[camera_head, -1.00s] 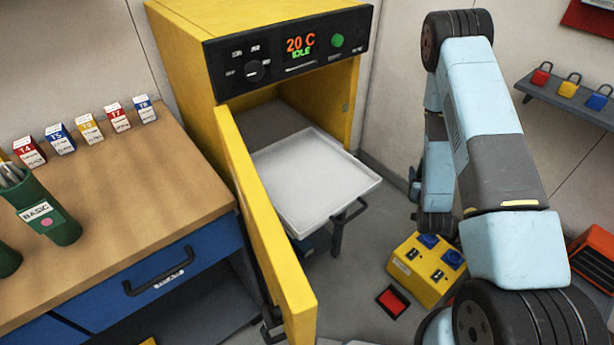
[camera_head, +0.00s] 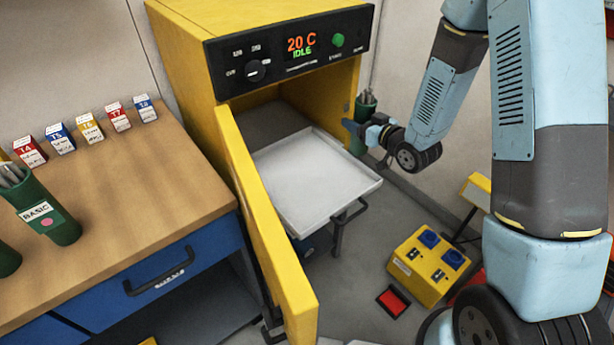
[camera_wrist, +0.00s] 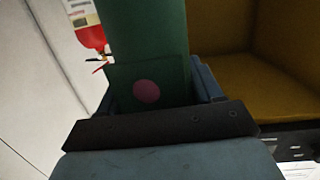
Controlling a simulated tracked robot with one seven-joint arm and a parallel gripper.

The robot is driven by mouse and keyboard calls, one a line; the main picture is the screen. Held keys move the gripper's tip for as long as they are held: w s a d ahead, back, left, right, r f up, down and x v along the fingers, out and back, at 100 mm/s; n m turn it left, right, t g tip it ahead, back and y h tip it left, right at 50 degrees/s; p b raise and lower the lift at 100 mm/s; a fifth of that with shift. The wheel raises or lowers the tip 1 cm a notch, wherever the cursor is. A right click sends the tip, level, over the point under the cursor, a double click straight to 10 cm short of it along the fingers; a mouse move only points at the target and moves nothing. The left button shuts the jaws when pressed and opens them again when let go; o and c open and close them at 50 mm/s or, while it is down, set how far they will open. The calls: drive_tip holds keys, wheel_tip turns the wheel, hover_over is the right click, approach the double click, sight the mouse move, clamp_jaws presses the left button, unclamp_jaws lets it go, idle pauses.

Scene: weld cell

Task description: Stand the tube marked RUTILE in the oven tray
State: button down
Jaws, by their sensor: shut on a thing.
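My gripper (camera_head: 362,130) is shut on a green tube (camera_head: 366,104) of rods, just right of the oven opening. The tube is roughly upright, held above the floor and apart from the tray. In the wrist view the tube (camera_wrist: 148,40) fills the jaws (camera_wrist: 155,105); a pink dot shows on its label, but I cannot read any word. The oven tray (camera_head: 310,182) is pale, flat and empty, sticking out of the yellow oven (camera_head: 185,45). Another green tube, marked BASIC (camera_head: 48,212), stands on the bench.
The oven door (camera_head: 265,225) stands open to the left of the tray. A yellow socket box (camera_head: 425,268) and a red pedal (camera_head: 393,300) are on the floor. Several small cartons (camera_head: 90,128) line the bench (camera_head: 130,190). The wrist view shows a red extinguisher (camera_wrist: 88,35).

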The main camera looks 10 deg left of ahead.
drive_tip(key=s+a+r+n+g+y, duration=0.1)
drive_tip(key=s+a+r+n+g, duration=0.3)
drive_tip(key=s, duration=0.5)
drive_tip(key=s+a+r+n+g+y, duration=0.1)
drive_tip(key=s+a+n+g+y, duration=0.1)
drive_tip(key=s+a+n+g, duration=0.45)
drive_tip(key=s+a+r+n+g+y, duration=0.1)
drive_tip(key=s+a+r+n+g, duration=0.15)
drive_tip(key=s+g, duration=0.65)
drive_tip(key=w+d+f+t, duration=0.3)
drive_tip(key=w+f, duration=0.7)
drive_tip(key=f, duration=0.2)
drive_tip(key=shift+w+f, duration=0.2)
drive_tip(key=shift+f, duration=0.1)
drive_tip(key=shift+f, duration=0.1)
drive_tip(key=shift+c, duration=0.8)
unclamp_jaws()
